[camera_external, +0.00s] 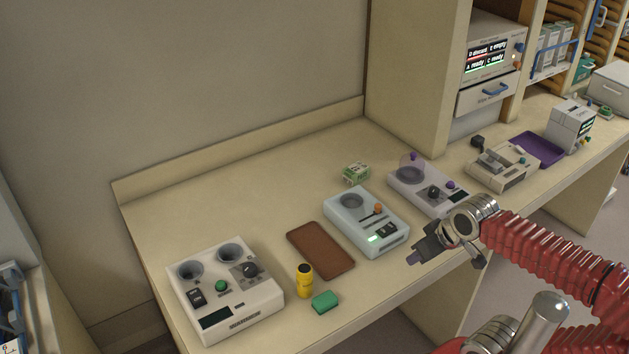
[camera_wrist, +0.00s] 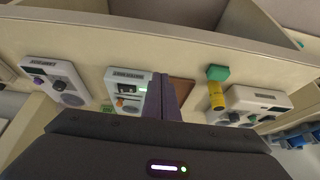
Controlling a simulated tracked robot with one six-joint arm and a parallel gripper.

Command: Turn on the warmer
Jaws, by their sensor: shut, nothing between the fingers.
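My gripper (camera_external: 414,258) is shut and empty, raised near the bench's front edge. Its closed fingers also show in the wrist view (camera_wrist: 163,97). The pale blue device (camera_external: 340,229) has a round well, an orange-knobbed slider, a dark switch and a lit green display. The gripper is in front of it, apart from it; the fingers partly cover it in the wrist view (camera_wrist: 115,75). A white two-well device (camera_external: 249,314) at left has a green button, a black knob, a dark switch and a dark display.
A brown mat (camera_external: 320,250), yellow cylinder (camera_external: 304,282) and green block (camera_external: 325,302) lie between those devices. A white device with purple knobs (camera_external: 450,208) stands to the right. A green-white box (camera_external: 356,173) is behind. The bench's back left is clear.

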